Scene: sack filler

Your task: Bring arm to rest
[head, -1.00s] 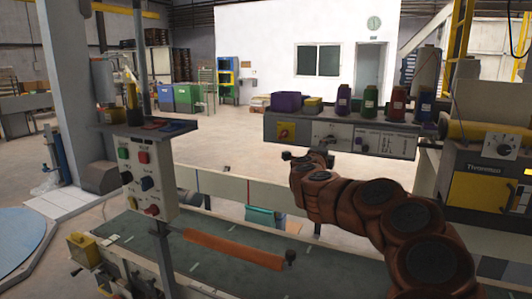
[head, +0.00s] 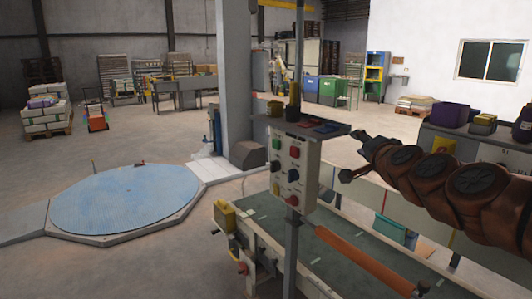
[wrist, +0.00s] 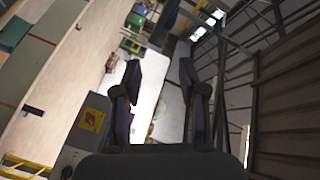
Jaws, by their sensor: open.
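My arm reaches in from the right side of the head view, its brown links pointing left over the conveyor. My gripper (head: 358,158) is at the arm's far end, small and dark, to the right of the control post. In the wrist view my gripper (wrist: 160,85) shows two dark fingers apart with nothing between them. It is open and empty. The wrist view is strongly tilted and looks out over the hall.
A control box (head: 293,172) with coloured buttons stands on a post near my gripper. Below runs a green conveyor (head: 290,245) with an orange bar (head: 365,262).

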